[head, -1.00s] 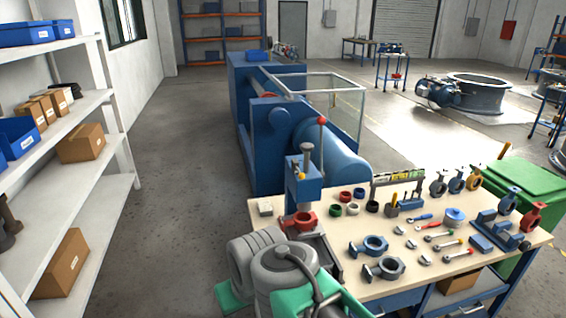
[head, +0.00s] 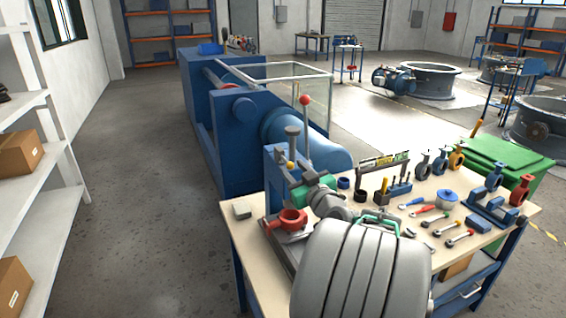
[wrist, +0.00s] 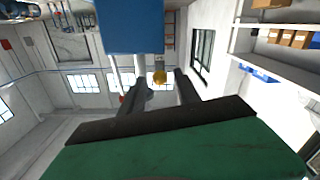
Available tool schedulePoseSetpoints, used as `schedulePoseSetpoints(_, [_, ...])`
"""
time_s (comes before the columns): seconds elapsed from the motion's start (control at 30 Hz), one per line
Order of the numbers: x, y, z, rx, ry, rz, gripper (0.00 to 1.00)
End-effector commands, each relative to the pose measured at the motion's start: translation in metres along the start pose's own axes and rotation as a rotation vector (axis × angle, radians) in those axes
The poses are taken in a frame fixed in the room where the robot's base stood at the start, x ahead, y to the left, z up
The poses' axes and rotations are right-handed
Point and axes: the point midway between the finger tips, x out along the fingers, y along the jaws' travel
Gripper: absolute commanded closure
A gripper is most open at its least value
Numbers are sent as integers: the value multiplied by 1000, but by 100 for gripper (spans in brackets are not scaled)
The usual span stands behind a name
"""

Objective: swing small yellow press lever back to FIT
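The blue bench press (head: 276,168) stands at the near left corner of the workbench. Its small lever shows mainly as a yellow ball knob (head: 291,165) at the side of the press head; its shaft is hard to make out. In the wrist view the yellow knob (wrist: 159,77) sits between my two dark fingers, just under the blue press head (wrist: 128,22). My green gripper (head: 300,180) is beside the press head, close to the knob. The fingers (wrist: 160,91) are apart; I cannot tell whether either touches the knob. No FIT mark is readable.
A red valve body (head: 288,220) sits on the press base below my gripper. A longer lever with a red ball (head: 305,100) rises behind the press. Tools and valve parts cover the bench's right side.

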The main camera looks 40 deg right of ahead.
Motion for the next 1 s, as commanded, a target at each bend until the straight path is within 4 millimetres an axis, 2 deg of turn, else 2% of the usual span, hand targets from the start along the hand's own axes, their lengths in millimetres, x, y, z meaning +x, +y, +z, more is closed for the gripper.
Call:
schedulePoseSetpoints(0.1, [25,-1,-3,2,-2,-5,62])
schedulePoseSetpoints(0.23, [44,0,-2,2,-2,-2,62])
schedulePoseSetpoints(0.37, [52,0,-1,0,-2,0,62])
schedulePoseSetpoints(0.57, [52,0,0,0,-2,0,62])
schedulePoseSetpoints(1.0, [52,0,0,0,-3,0,98])
